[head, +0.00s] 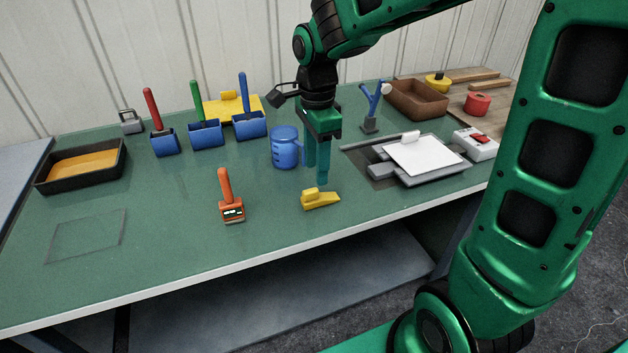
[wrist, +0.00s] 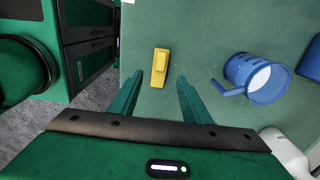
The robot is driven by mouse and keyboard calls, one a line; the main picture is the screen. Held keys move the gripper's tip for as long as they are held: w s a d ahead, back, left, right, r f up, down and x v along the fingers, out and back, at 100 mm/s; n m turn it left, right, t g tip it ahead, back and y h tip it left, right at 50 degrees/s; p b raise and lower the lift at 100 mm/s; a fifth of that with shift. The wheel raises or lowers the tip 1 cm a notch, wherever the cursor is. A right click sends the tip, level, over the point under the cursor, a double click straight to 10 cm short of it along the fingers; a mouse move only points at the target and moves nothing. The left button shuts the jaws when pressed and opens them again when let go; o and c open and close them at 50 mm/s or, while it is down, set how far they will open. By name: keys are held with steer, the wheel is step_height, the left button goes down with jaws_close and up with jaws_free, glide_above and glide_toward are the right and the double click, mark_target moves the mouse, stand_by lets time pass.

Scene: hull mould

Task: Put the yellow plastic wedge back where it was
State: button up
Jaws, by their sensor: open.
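My gripper (head: 318,180) points down above the bench, just behind the wedge in the head view.
A blue jug (head: 285,148) stands left of my gripper. An orange-handled tool (head: 231,205) stands left of the wedge. A grey device with a white plate (head: 425,157) is at the right. An empty outlined rectangle (head: 87,236) marks the front left. Blue bins (head: 205,134) stand behind.

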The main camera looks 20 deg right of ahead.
mark_target(316, 189)
steer(key=s+d+r+n, duration=0.3)
steer(key=s+d+n, duration=0.2)
steer(key=s+d, duration=0.65)
steer(key=s+d+f+n, duration=0.3)
steer(key=s+d+n, duration=0.3)
steer(key=s, duration=0.6)
steer(key=shift+d+n, duration=0.3)
steer(key=shift+d, duration=0.2)
steer(key=shift+w, duration=0.1)
